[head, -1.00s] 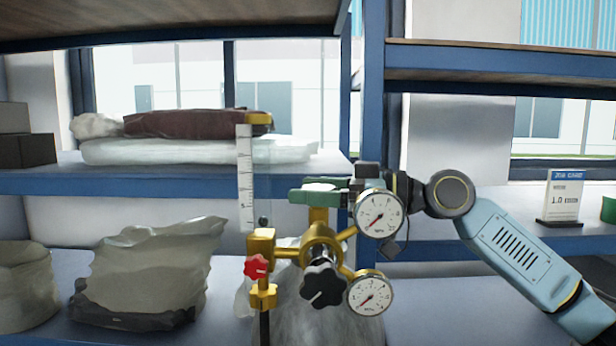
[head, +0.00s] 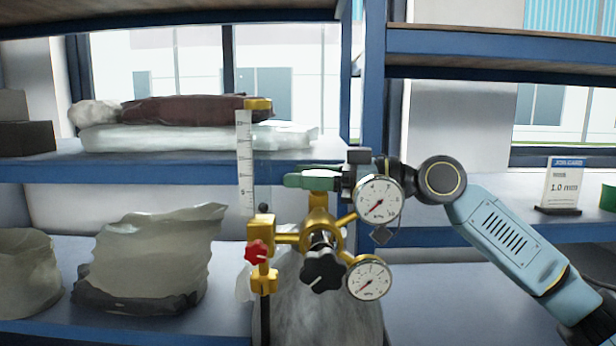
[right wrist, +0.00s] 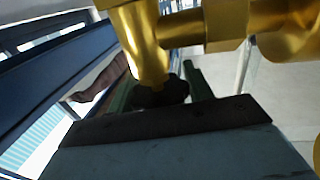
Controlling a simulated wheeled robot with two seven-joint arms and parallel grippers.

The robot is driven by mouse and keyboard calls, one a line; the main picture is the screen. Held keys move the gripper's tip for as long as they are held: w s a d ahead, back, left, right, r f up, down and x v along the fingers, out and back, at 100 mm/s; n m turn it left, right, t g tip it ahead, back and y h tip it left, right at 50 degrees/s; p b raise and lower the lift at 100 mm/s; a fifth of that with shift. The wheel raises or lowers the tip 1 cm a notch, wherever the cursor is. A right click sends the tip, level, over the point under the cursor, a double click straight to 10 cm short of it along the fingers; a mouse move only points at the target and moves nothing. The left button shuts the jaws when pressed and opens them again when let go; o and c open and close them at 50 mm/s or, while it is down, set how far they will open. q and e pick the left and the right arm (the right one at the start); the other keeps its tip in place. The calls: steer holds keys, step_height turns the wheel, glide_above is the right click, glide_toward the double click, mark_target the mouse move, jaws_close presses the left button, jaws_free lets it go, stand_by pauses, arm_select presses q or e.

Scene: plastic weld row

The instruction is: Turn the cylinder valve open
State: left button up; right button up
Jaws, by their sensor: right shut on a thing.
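The cylinder valve's dark lobed handwheel (right wrist: 160,93) shows in the right wrist view, on the end of a gold stem. In the head view its pale, shiny top (head: 323,172) sits above the gold valve body (head: 318,203). My right gripper (head: 312,181) reaches in from the right with its green fingers level. They are shut around the handwheel, one on each side. The near finger hides most of the wheel in the head view. The grey cylinder (head: 318,305) stands below, partly hidden by the regulator. My left gripper is not in view.
Two round gauges, upper (head: 379,199) and lower (head: 369,281), sit close under my right wrist. A black knob (head: 323,271) and a red knob (head: 256,251) face me. A white scale tube (head: 244,165) rises at left. Blue shelf frames (head: 374,120) stand behind.

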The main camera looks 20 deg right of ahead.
steer(key=shift+g, duration=0.3)
steer(key=shift+a+n+g+y+b, duration=0.1)
steer(key=shift+n+g+y+b, duration=0.65)
steer(key=shift+n+g, duration=0.3)
steer(key=shift+s+r+n+g+y, duration=0.1)
steer(key=shift+s+n+g+y, duration=0.1)
steer(key=shift+n+g+y, duration=0.8)
steer(key=n+g, duration=0.2)
steer(key=g, duration=0.2)
steer(key=shift+s+p, duration=0.15)
steer(key=shift+p, duration=0.25)
steer(key=shift+s+n+g+p, duration=0.15)
steer(key=shift+n+g+p, duration=0.15)
steer(key=shift+n+g, duration=0.7)
steer(key=shift+s+n+g+p, duration=0.1)
steer(key=shift+n+g+p, duration=0.3)
steer(key=shift+g, duration=0.95)
steer(key=shift+n+g+h, duration=0.25)
steer(key=shift+g, duration=0.05)
steer(key=o, duration=1)
steer(key=shift+c, duration=0.2)
